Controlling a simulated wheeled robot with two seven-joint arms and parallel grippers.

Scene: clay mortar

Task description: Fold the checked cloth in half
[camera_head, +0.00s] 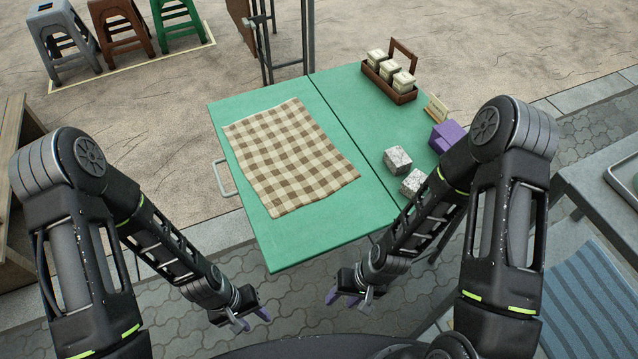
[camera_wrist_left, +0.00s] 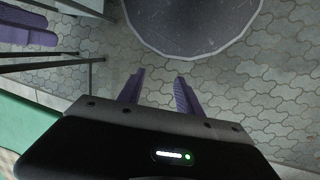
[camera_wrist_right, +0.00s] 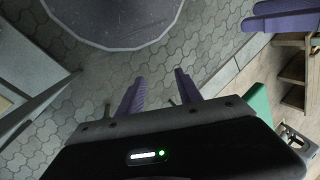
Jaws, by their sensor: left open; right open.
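The brown and cream checked cloth (camera_head: 288,156) lies spread flat on the left half of the green folding table (camera_head: 300,250) in the head view. Its edges look slightly wavy. My left gripper (camera_head: 252,318) is open and empty, in front of the table's near edge. In the left wrist view its purple fingers (camera_wrist_left: 158,90) are apart with paving beyond them. My right gripper (camera_head: 348,300) is open and empty, also in front of the near edge. In the right wrist view its fingers (camera_wrist_right: 158,90) are apart with nothing between them. Neither gripper touches the cloth.
On the table's right half stand a brown caddy (camera_head: 390,88) with jars, a small sign (camera_head: 435,108), a purple box (camera_head: 447,136) and two speckled blocks (camera_head: 398,159). A metal handle (camera_head: 222,178) sticks out at the table's left edge. Stools (camera_head: 122,28) stand far left.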

